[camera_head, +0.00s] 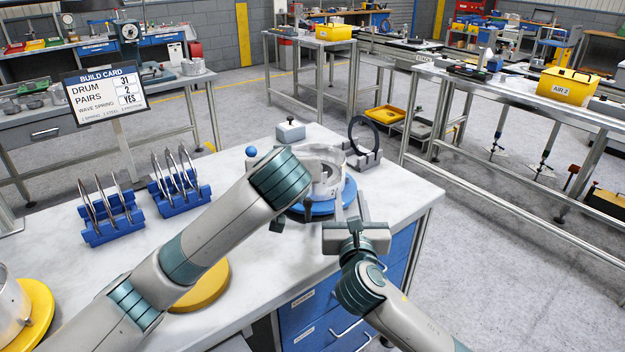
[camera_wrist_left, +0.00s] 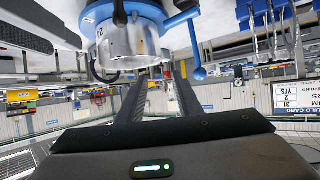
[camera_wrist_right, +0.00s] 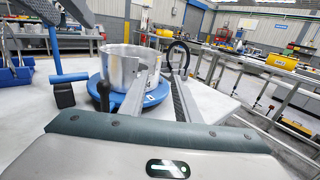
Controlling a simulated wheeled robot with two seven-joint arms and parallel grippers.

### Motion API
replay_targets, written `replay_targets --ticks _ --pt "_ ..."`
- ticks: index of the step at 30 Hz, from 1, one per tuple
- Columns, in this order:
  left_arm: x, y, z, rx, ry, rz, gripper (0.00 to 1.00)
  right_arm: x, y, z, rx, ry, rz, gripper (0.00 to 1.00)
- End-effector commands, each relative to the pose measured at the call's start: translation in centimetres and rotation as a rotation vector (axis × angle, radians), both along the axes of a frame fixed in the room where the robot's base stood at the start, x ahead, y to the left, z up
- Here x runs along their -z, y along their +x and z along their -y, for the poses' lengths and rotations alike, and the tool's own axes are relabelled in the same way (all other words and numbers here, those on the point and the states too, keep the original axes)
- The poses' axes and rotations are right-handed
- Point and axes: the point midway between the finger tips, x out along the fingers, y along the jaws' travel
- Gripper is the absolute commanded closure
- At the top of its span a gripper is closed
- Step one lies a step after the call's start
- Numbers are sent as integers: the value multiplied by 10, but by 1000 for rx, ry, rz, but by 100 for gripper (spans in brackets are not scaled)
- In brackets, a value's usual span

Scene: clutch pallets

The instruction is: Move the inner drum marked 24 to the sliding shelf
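A shiny metal drum (camera_head: 325,165) stands upright on a blue round stand (camera_head: 345,197) at the right side of the white bench. It also shows in the right wrist view (camera_wrist_right: 122,72) and, upside down, in the left wrist view (camera_wrist_left: 128,42). A mark on it begins with 2; the rest is unclear. My right gripper (camera_head: 350,203) is open at the drum's near right side, fingers apart, close to the wall. My left gripper (camera_wrist_left: 158,76) is open beside the drum; my forearm hides it in the head view. I cannot pick out the sliding shelf.
Two blue racks of upright plates (camera_head: 112,217) (camera_head: 180,190) stand on the bench. A dark ring (camera_head: 378,140) stands behind the drum. A yellow disc (camera_head: 212,287) lies partly under my left arm. Another drum (camera_head: 10,308) is at far left. The build card (camera_head: 105,95) reads drum 31.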

Motion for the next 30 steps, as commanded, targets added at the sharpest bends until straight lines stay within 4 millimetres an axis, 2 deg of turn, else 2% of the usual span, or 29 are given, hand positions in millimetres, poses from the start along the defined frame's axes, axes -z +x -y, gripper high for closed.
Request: replay_targets --ticks 8,14,20,30 --pt "0 1 0 0 0 0 68 -1 2 0 0 0 0 71" --pt "5 11 -1 -1 2 0 68 -1 13 0 1 0 0 71" --pt "16 33 -3 -2 2 -1 68 -1 37 0 2 0 1 71" --pt "40 83 -9 -3 3 -1 68 -1 92 -1 2 0 -1 71"
